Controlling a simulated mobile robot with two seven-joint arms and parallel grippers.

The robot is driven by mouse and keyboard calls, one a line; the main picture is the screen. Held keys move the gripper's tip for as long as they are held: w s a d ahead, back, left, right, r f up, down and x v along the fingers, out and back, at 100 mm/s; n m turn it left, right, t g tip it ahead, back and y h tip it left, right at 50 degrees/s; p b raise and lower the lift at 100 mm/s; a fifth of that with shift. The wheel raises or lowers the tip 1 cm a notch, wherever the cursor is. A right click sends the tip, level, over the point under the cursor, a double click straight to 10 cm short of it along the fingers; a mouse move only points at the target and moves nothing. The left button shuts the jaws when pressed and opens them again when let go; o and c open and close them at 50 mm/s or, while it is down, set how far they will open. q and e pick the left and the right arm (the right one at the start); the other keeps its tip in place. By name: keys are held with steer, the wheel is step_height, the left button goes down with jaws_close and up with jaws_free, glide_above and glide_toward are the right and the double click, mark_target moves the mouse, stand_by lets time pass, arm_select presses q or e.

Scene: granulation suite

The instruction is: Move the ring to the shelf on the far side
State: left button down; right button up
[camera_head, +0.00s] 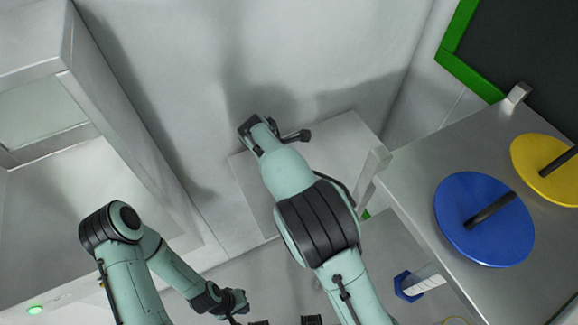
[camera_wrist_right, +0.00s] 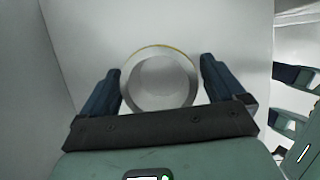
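The ring (camera_wrist_right: 160,78) is a pale grey metal-looking band with a thin yellowish upper edge, over a plain white surface (camera_wrist_right: 200,25). It lies between the two dark blue fingers of my right gripper (camera_wrist_right: 160,80); a narrow gap shows at the right finger. The ring cannot be made out in the head view. There my right gripper (camera_head: 275,132) is spread over a pale flat platform (camera_head: 335,155) by the back wall. My left gripper (camera_head: 237,303) is low in the head view; its fingers look apart at the wrist view's right edge (camera_wrist_right: 292,98). Which surface is the far shelf is unclear.
A grey table (camera_head: 420,165) at right holds a blue disc (camera_head: 455,215) and a yellow disc (camera_head: 540,150), each with a dark rod. A blue-ended white piece (camera_head: 425,285) lies below. A white cabinet (camera_head: 125,110) stands at left. A green-framed dark board (camera_head: 455,65) is upper right.

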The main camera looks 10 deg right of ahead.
arm_select(q)
steer(key=shift+w+r+p, duration=0.85)
steer(key=shift+w+r, duration=0.2)
steer(key=shift+r, duration=0.1)
arm_select(e)
steer(key=v, duration=1.2)
steer(key=shift+r, duration=0.15)
